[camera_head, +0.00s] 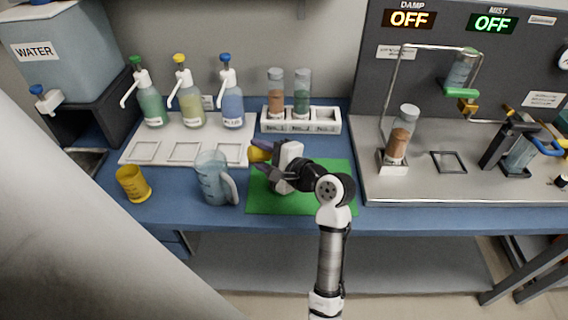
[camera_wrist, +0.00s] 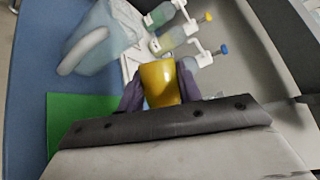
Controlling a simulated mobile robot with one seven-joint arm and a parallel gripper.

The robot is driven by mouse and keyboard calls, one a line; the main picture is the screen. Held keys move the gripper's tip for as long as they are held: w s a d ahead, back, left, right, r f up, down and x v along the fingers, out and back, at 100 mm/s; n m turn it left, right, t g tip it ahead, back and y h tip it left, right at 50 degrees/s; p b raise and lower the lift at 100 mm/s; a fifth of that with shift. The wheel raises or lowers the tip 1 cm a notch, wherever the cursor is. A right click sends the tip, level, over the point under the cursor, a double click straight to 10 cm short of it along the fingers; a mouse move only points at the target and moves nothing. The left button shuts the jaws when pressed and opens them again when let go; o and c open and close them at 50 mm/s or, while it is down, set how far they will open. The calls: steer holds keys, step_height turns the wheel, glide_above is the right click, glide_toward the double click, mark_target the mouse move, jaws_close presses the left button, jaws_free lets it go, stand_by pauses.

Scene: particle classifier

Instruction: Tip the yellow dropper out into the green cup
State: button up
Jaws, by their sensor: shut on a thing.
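My gripper (camera_head: 262,154) is shut on a yellow cup-like thing (camera_head: 257,155), above the back left part of the green mat (camera_head: 330,204). In the wrist view this yellow thing (camera_wrist: 160,82) sits between my two purple fingers. I cannot tell whether it holds anything or whether it is the yellow dropper. A yellow cup (camera_head: 133,184) with dark marks stands on the blue bench at the left. I see no green cup in either view.
A clear jug (camera_head: 210,180) with a handle stands left of my gripper. Behind are green, yellow and blue pump bottles (camera_head: 190,105) on a white tray (camera_head: 131,153) and a white rack (camera_head: 330,123) with two vials. A steel apparatus (camera_head: 450,190) stands at the right.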

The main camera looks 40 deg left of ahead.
steer(key=shift+w+d+r+m+g+y+p, duration=0.25)
steer(key=shift+r+m+y+p, duration=0.45)
steer(key=shift+p, duration=0.65)
steer(key=shift+w+d+r+m+g+y+p, duration=0.15)
steer(key=shift+w+r+m+y+p, duration=0.2)
steer(key=shift+m+p, duration=0.8)
stand_by(5.5)
